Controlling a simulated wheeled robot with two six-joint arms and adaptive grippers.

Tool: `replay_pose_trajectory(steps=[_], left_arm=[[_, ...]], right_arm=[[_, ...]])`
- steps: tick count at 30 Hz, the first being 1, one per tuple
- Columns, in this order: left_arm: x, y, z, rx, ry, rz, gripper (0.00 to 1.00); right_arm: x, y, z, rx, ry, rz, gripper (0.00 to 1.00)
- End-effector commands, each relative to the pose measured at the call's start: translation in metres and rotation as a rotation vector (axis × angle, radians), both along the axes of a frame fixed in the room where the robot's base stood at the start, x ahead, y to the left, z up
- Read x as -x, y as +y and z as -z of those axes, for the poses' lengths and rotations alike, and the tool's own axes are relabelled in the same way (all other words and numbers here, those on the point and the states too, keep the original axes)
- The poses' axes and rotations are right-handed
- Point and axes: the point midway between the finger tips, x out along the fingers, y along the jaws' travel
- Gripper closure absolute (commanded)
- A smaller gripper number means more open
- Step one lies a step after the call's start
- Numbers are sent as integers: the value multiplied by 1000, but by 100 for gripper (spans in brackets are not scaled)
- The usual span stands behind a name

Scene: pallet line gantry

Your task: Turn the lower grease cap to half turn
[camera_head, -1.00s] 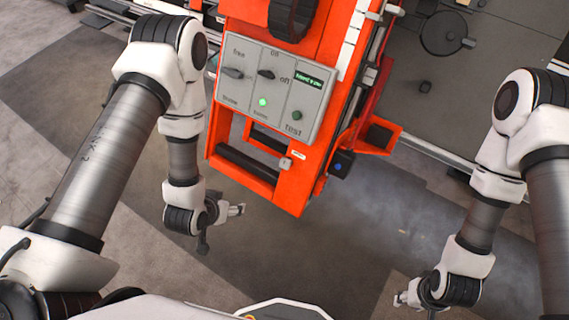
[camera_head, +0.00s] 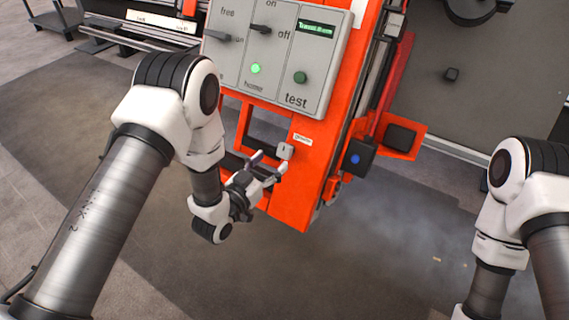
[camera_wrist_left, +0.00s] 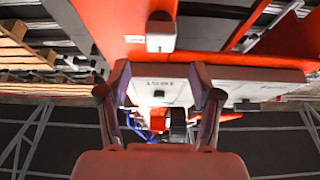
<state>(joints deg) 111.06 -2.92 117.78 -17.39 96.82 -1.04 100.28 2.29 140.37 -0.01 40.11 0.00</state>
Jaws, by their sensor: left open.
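A small pale grey cap (camera_head: 285,151) sits on the lower part of the orange frame, beside a small white label. I take it for the lower grease cap. A mark on its face is too small to read its setting. It also shows in the left wrist view (camera_wrist_left: 161,33), just beyond the fingertips. My left gripper (camera_head: 271,164) is open and empty, just below and left of the cap. In the left wrist view its two fingers (camera_wrist_left: 160,72) stand apart, and the cap lies between their lines, not gripped. My right gripper is out of view below the picture.
A grey control panel (camera_head: 318,85) with two dark switches, a lit green lamp, a green button and a display stands above the cap. The orange frame (camera_head: 315,185) has an opening left of the cap. A dark box (camera_head: 359,158) with a blue dot is at right. Floor below is clear.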

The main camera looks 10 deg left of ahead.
Motion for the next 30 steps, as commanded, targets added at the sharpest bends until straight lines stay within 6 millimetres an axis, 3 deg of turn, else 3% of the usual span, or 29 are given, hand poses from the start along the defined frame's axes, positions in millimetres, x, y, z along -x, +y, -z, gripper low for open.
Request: replay_pose_trajectory(steps=[12, 20, 26, 30], left_arm=[[-64, -23, -1, 2, -2, 0, 35], [-68, -25, -3, 2, 1, -2, 35], [-68, -25, -3, 2, 1, -2, 96], [-68, -25, -3, 1, 0, -2, 96]], right_arm=[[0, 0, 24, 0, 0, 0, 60], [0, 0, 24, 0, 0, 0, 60], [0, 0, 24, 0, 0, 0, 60], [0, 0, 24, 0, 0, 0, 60]])
